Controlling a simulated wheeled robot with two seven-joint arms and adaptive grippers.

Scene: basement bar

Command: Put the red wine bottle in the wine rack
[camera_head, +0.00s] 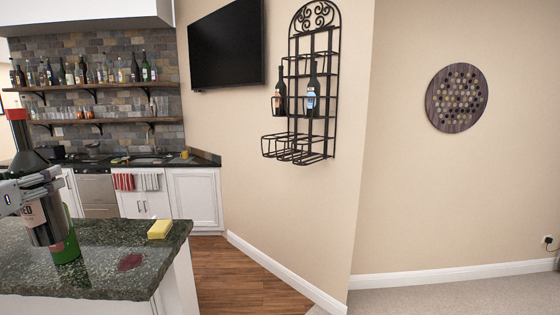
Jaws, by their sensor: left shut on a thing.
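The dark red wine bottle (27,160) with a red cap and a pale label is at the left edge of the head view. My left gripper (42,186) is shut around its body and holds it slightly tilted, over or at the dark counter; whether its base touches is unclear. The black wire wine rack (318,133) hangs on the beige wall at the upper middle, well to the right of and beyond the bottle. Two dark bottles, one (280,92) on the left and one (313,88) on the right, stand in it. Its lower front baskets look empty. My right gripper is not in view.
A green object (68,248) stands on the dark stone counter (105,260), partly hidden behind the held bottle. A yellow sponge (160,229) and a dark red stain (130,262) lie near its right end. Open wood floor (245,270) lies between counter and rack wall.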

